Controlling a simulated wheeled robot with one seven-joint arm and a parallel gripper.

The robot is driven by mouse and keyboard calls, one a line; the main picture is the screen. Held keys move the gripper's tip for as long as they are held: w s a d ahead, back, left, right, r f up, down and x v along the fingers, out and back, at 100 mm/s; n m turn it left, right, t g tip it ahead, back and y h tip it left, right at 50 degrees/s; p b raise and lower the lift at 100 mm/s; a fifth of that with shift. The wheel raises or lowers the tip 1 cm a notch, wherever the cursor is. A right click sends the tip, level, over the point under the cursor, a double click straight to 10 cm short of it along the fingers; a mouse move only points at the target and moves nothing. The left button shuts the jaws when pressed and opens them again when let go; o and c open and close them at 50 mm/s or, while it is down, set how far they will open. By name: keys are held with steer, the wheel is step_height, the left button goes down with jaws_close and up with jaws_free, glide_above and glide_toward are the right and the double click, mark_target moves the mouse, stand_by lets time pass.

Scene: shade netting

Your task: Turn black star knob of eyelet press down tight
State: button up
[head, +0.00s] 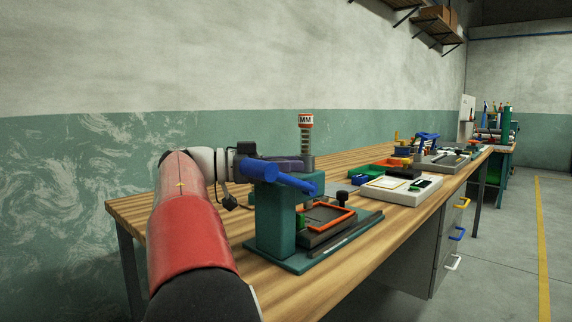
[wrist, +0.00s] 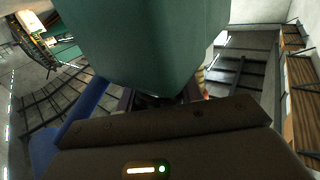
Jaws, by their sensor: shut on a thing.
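The teal eyelet press (head: 277,222) stands on the near part of the wooden bench, with a blue lever (head: 283,178) and a spring column (head: 306,142) labelled MM. My gripper (head: 287,164) reaches in from the left at the top of the press, behind the lever. In the wrist view, the teal press body (wrist: 145,45) fills the upper middle, close to my gripper (wrist: 157,98). The fingers are shut on a small dark part, which appears to be the black star knob (wrist: 151,101). It is mostly hidden by the press body and my palm.
A tray with an orange frame (head: 328,217) and a small black knob on a post (head: 342,199) sit at the press's front right. The wall is behind.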

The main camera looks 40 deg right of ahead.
steer(key=shift+m+g, duration=0.3)
steer(key=shift+g, duration=0.1)
steer(key=shift+s+a+m+g+y+p, duration=0.15)
steer(key=shift+a+m+g+y+p, duration=0.05)
steer(key=shift+m+g+y, duration=1.25)
steer(key=shift+s+a+m+g+y+p, duration=0.15)
steer(key=shift+m+g+y, duration=0.95)
steer(key=shift+y, duration=0.55)
steer(key=shift+m+g+y, duration=0.25)
steer(key=shift+y, duration=0.15)
steer(key=o, duration=1)
steer(key=shift+n+h, duration=0.4)
